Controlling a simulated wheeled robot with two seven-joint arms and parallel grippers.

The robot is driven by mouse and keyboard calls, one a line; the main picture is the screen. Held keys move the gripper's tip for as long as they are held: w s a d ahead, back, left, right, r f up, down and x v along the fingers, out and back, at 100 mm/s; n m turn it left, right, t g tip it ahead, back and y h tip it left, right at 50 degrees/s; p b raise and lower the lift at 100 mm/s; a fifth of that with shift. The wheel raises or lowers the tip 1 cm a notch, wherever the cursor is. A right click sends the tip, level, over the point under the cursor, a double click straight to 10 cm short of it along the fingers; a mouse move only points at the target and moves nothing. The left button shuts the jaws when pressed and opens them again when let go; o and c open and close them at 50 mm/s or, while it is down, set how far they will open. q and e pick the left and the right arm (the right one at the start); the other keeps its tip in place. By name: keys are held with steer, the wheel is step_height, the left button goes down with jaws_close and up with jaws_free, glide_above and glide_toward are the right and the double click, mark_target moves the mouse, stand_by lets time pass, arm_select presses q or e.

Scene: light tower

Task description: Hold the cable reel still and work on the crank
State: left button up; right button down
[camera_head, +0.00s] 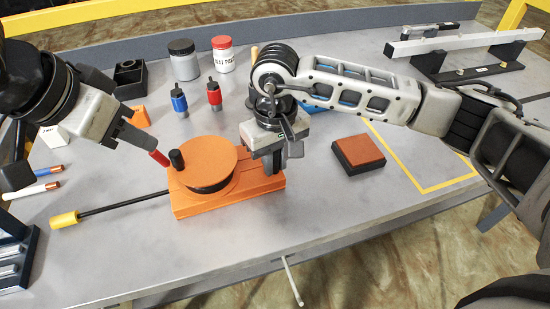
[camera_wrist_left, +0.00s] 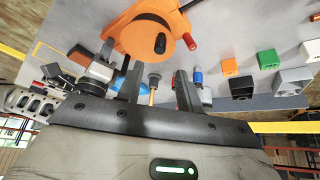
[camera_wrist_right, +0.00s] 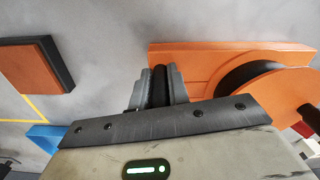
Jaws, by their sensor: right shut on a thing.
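The cable reel (camera_head: 200,207) has an orange base and an orange disc with a black drum under it. A black crank knob (camera_head: 176,160) stands upright on the disc; it also shows in the left wrist view (camera_wrist_left: 160,44). My left gripper (camera_head: 140,138) is open and empty, above and left of the reel, apart from the knob. My right gripper (camera_wrist_right: 160,88) is shut on a dark part at the reel base's right side; its exact shape is mostly hidden by the fingers.
A black rod with a yellow end (camera_head: 65,219) reaches left from the reel. Blue (camera_head: 179,102) and red (camera_head: 214,95) small tools, a grey jar (camera_head: 184,60) and a white jar (camera_head: 222,54) stand behind. A dark block with an orange-brown top (camera_head: 359,153) lies right. Bare table lies in front.

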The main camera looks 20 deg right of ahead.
mark_target(173, 153)
arm_select(q)
steer(key=shift+o, duration=0.6)
steer(key=w+d+r+m+g+y, duration=0.1)
steer(key=w+d+m+g+y, duration=0.1)
steer(key=m, duration=1.2)
steer(key=w+d+r+m+g+y, duration=0.1)
steer(key=w+d+m+g+y, duration=0.1)
steer(key=m, duration=1.2)
step_height(173, 153, down, 12)
steer(key=shift+f, duration=0.1)
steer(key=shift+c, duration=0.3)
